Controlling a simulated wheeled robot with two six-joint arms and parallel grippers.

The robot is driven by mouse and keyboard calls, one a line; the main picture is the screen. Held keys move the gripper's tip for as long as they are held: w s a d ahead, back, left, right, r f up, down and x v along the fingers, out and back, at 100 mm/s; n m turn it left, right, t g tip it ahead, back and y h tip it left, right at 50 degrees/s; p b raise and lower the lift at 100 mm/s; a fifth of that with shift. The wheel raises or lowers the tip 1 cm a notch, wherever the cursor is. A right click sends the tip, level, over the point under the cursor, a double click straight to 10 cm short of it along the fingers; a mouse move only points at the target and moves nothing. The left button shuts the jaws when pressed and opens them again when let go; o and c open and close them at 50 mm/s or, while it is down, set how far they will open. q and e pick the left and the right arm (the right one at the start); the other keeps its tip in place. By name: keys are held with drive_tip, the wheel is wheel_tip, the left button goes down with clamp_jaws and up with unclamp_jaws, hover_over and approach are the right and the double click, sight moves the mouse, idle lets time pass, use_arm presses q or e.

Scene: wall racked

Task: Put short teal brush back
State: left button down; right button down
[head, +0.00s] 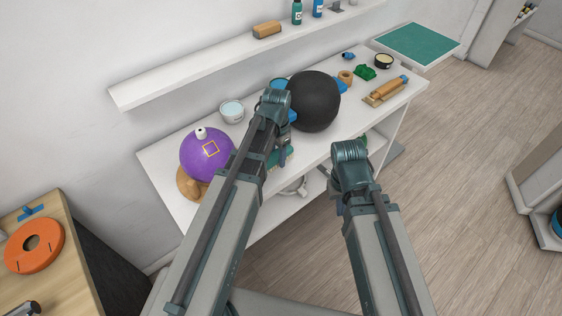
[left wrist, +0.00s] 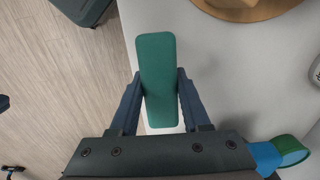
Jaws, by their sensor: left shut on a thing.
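The short teal brush (left wrist: 157,55) is between the two fingers of my left gripper (left wrist: 158,80), which is shut on it at its middle. The brush points away from the gripper, over the white table edge with wood floor to its left. In the head view my left gripper (head: 284,152) is partly hidden by my left arm, and a bit of teal shows beside it near the table's front edge. My right arm reaches past the front of the table, but its gripper is hidden behind the arm.
The white table (head: 160,158) holds a purple ball (head: 205,160) on a wooden base, a white tub (head: 232,112), a black ball (head: 315,102) and a wooden brush (head: 386,90). A wall shelf (head: 190,77) behind holds a wooden block (head: 267,29) and bottles. Much of the shelf's left is bare.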

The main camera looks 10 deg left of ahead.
sight(277, 163)
use_arm(q)
wheel_tip(277, 163, down, 3)
drive_tip(key=b, duration=0.3)
drive_tip(key=shift+w, duration=0.1)
drive_tip(key=shift+f, duration=0.15)
drive_tip(key=shift+d, duration=0.1)
drive_tip(key=shift+f, duration=0.15)
drive_tip(key=c, duration=0.8)
unclamp_jaws()
drive_tip(key=shift+f+b, duration=0.1)
drive_tip(key=shift+b, duration=0.2)
drive_tip(key=o, duration=0.4)
drive_tip(key=shift+o, duration=0.2)
